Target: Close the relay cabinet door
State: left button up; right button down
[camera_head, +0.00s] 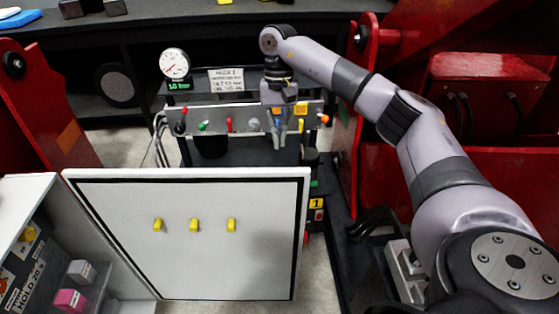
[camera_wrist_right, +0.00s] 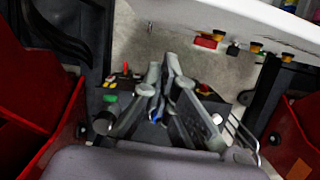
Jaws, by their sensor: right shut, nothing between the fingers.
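The relay cabinet (camera_head: 27,188) stands at the lower left, open, with components showing inside. Its white door (camera_head: 190,265), with a black border and three yellow fittings, stands swung out to the right of the cabinet. A white panel that looks like the door (camera_wrist_right: 260,22) crosses the top right of the right wrist view. My right gripper (camera_head: 278,146) points down beyond the door's upper edge, in front of the control panel. Its fingers are shut and empty, apart from the door in the wrist view (camera_wrist_right: 160,112). My left gripper is not in view.
The control panel (camera_head: 215,122) with coloured knobs stands behind the door, with a dial gauge (camera_head: 174,64) above it. Red positioner frames (camera_head: 455,220) stand at right and left (camera_head: 45,110). A dark bench (camera_head: 200,28) runs along the back.

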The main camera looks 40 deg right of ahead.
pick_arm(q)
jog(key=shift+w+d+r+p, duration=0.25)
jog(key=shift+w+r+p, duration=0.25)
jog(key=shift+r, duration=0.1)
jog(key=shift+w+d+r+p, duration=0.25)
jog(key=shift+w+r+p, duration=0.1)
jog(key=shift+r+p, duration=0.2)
pick_arm(e)
jog(key=s+a+f, duration=0.2)
jog(key=s+f, duration=0.2)
jog(key=shift+a, duration=0.4)
